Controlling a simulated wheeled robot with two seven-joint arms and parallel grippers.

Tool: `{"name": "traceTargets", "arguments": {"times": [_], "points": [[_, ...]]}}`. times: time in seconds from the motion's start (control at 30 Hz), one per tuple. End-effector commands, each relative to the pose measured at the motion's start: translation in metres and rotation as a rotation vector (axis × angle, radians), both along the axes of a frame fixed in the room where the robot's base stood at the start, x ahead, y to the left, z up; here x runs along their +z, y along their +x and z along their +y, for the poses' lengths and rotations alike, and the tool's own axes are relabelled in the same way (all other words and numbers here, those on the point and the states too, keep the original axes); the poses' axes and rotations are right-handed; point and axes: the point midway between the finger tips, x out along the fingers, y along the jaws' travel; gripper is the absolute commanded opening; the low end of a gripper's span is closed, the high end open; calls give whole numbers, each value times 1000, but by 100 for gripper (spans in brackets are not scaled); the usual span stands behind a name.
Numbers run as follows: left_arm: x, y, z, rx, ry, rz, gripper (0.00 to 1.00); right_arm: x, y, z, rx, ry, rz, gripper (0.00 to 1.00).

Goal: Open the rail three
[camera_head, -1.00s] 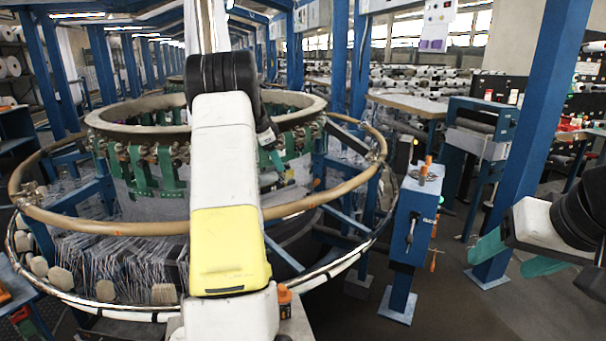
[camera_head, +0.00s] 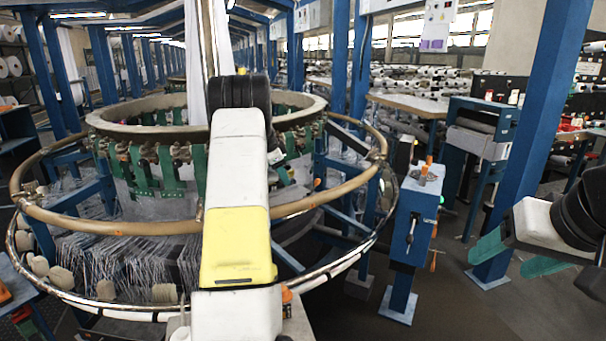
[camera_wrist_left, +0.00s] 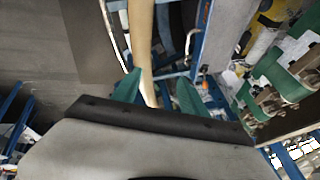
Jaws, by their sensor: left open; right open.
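The circular loom has a tan ring rail (camera_head: 120,228) around its middle and a chrome ring rail (camera_head: 352,262) below it. No label shows which is rail three. My left arm crosses in front of the loom and hides part of both rails. My left gripper (camera_wrist_left: 157,92) is open. In the left wrist view a tan rail (camera_wrist_left: 141,35) runs down into the gap between its green fingertips; I cannot tell whether they touch. In the head view only a bit of this gripper (camera_head: 276,156) shows. My right gripper (camera_head: 517,256) is open and empty at the right, away from the loom.
A blue control post (camera_head: 411,225) with a lever stands right of the loom. A thick blue column (camera_head: 535,110) rises near my right gripper. Green clamps (camera_wrist_left: 288,85) line the loom's upper ring at the right of the wrist view. Grey floor between post and column is clear.

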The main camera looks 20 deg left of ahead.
Motion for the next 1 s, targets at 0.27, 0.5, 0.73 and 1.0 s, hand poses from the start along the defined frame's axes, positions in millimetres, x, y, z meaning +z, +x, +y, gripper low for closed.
{"name": "traceTargets", "arguments": {"times": [0.27,0.5,0.73,1.0], "points": [[0,0,0,0,0,0,0,0,0,0,0,0,0,65],[0,0,0,0,0,0,0,0,0,0,0,0,0,65],[0,0,0,0,0,0,0,0,0,0,0,0,0,65],[0,0,0,0,0,0,0,0,0,0,0,0,0,65]]}}
